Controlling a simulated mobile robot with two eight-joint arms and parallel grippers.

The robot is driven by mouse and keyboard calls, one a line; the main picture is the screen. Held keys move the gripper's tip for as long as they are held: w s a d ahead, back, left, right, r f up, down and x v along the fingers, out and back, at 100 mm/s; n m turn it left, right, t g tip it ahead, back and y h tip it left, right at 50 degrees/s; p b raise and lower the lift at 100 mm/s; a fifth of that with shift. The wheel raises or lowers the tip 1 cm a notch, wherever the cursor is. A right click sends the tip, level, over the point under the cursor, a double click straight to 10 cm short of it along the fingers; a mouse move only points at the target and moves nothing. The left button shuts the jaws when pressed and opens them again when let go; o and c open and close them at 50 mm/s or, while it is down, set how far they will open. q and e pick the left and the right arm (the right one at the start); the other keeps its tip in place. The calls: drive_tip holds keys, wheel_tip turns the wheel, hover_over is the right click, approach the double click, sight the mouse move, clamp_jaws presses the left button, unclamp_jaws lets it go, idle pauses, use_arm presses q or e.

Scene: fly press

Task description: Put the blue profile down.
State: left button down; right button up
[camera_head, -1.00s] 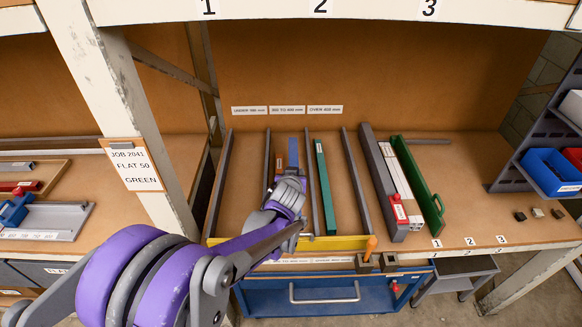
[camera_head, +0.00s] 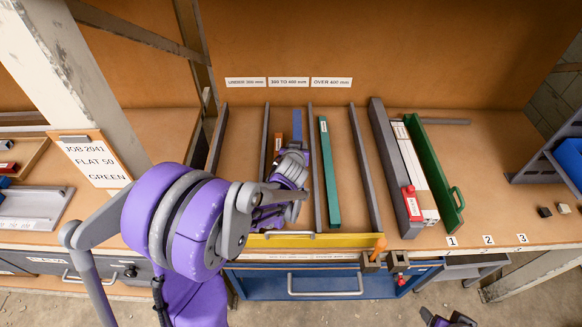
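The blue profile (camera_head: 297,121) is in the middle lane of the divided bench section, under the "300 to 400 mm" label (camera_head: 289,82). Its far end shows; its near part is hidden behind my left wrist. I cannot tell whether it rests on the bench. My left gripper (camera_head: 294,156) is over this lane at the profile, its fingertips mostly hidden by my own purple wrist, so its grip is unclear. My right gripper (camera_head: 446,318) just shows at the bottom edge, away from the bench, largely cut off.
Grey dividers (camera_head: 361,170) bound the lanes. A short orange piece (camera_head: 278,144) lies left of the blue profile, and a green profile (camera_head: 329,175) lies in the right lane. A yellow front rail (camera_head: 340,241) crosses the near edge. A green-handled rack (camera_head: 440,180) stands farther right.

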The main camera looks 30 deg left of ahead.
use_arm(q)
drive_tip(key=f, duration=0.1)
drive_tip(key=w+f, duration=0.1)
drive_tip(key=f, duration=0.2)
drive_tip(key=shift+w+a+f, duration=0.15)
drive_tip(key=shift+w+f, duration=0.1)
drive_tip(key=shift+f, duration=0.15)
drive_tip(key=shift+s+f, duration=0.1)
drive_tip(key=shift+f, duration=0.15)
wheel_tip(320, 180, down, 3)
drive_tip(key=shift+s+f+b, duration=0.1)
drive_tip(key=shift+f+b, duration=0.1)
drive_tip(key=shift+b, duration=0.25)
drive_tip(key=shift+f, duration=0.2)
use_arm(e)
drive_tip(key=shift+x, duration=0.8)
drive_tip(key=shift+s+a, duration=0.1)
drive_tip(key=shift+s, duration=0.05)
use_arm(q)
drive_tip(key=shift+c, duration=2.2)
unclamp_jaws()
use_arm(e)
drive_tip(key=shift+f, duration=0.1)
